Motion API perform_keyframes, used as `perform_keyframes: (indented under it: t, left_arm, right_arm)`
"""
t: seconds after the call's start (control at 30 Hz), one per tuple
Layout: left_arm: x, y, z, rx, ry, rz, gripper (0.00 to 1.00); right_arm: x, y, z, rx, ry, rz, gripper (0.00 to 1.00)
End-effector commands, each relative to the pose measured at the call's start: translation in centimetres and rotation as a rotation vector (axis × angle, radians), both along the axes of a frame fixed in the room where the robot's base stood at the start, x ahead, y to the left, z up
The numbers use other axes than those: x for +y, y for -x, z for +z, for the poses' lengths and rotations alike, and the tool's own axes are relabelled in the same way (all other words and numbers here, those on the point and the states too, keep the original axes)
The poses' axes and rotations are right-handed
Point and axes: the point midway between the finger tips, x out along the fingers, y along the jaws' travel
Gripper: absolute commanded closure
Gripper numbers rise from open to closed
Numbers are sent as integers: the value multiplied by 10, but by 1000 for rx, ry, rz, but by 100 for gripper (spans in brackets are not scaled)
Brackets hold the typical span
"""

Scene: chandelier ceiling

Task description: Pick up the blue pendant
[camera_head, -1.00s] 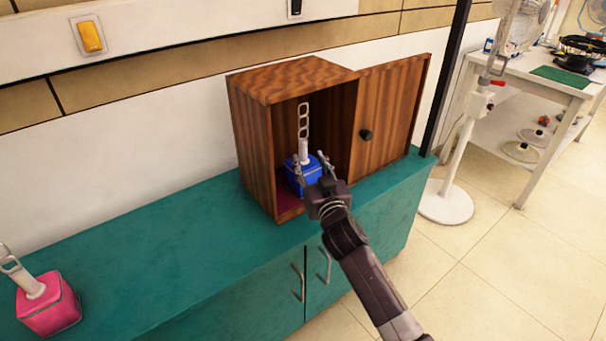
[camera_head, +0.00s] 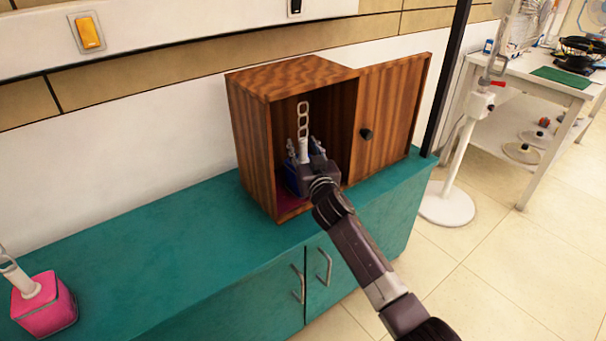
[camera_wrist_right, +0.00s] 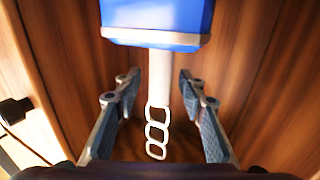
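The blue pendant (camera_head: 292,174) stands inside the open wooden cabinet (camera_head: 250,150). It has a blue block-like body, a white stem and a pale chain rising from the stem. My right gripper (camera_head: 305,148) reaches into the cabinet and hides much of the blue body. In the right wrist view, the blue pendant (camera_wrist_right: 158,18) appears upside down, with its stem between the two fingers of my right gripper (camera_wrist_right: 160,78). The fingers are apart, with gaps on both sides of the stem. My left gripper is not in view.
The cabinet's door (camera_head: 390,115) with a dark knob is swung open to the right. The cabinet stands on a teal counter (camera_head: 170,240). A pink pendant (camera_head: 45,306) is at the counter's left. A white stand (camera_head: 446,202) is on the floor right of the counter.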

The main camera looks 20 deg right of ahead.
Motion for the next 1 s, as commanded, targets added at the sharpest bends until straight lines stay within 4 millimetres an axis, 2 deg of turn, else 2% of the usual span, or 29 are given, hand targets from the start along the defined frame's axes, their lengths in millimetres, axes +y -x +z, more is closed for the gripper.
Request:
perform_keyframes:
  t: [0.03, 0.33, 1.0]
  left_arm:
    - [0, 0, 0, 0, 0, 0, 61]
    - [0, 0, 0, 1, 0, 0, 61]
    - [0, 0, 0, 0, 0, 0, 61]
  right_arm:
    - [0, 0, 0, 0, 0, 0, 68]
    - [0, 0, 0, 0, 0, 0, 100]
    - [0, 0, 3, -4, 0, 1, 100]
